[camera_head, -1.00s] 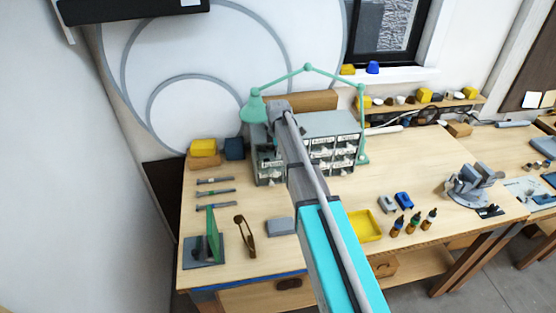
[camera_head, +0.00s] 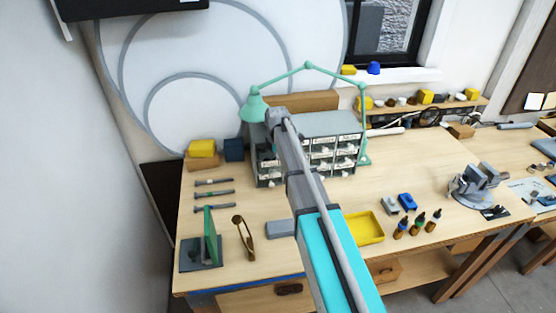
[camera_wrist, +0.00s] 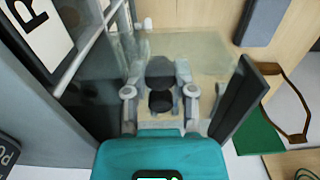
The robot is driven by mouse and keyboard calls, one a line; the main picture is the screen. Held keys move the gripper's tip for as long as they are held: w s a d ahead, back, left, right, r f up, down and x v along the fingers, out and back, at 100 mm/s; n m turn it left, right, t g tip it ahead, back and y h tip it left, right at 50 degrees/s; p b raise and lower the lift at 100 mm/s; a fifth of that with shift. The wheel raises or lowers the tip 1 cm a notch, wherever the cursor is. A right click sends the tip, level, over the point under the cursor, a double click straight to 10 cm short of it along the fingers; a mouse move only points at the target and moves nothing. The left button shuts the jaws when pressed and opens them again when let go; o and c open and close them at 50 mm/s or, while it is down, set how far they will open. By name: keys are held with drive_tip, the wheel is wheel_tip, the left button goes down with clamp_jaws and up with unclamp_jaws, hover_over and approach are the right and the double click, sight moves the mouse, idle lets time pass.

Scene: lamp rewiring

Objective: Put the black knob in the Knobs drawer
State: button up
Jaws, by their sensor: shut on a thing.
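My gripper (camera_wrist: 160,88) is in the middle of the wrist view, its jaws closed around a dark rounded piece, the black knob (camera_wrist: 159,68). Its lower part is hidden by the jaws. Dark upright panels with a see-through pane (camera_wrist: 205,48) stand around the gripper, like the walls of a pulled-out drawer; I cannot tell which drawer. The grey drawer cabinet (camera_head: 335,122) with white labels stands at the back of the bench. Part of a large label (camera_wrist: 40,32) shows at the left of the wrist view. In the head view my arm hides the gripper and several drawer fronts.
A green lamp (camera_head: 254,108) arches over the cabinet.

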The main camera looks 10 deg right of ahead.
drive_tip(key=shift+f, duration=0.15)
drive_tip(key=o, duration=0.9)
wheel_tip(320, 180, up, 12)
drive_tip(key=p, duration=1.2)
drive_tip(key=shift+r, duration=0.2)
drive_tip(key=shift+s, duration=0.1)
drive_tip(key=s+m, duration=0.6)
drive_tip(key=s, duration=0.3)
drive_tip(key=s+m, duration=0.6)
drive_tip(key=s, duration=0.4)
drive_tip(key=s+m, duration=0.6)
drive_tip(key=s, duration=0.4)
drive_tip(key=shift+d, duration=0.3)
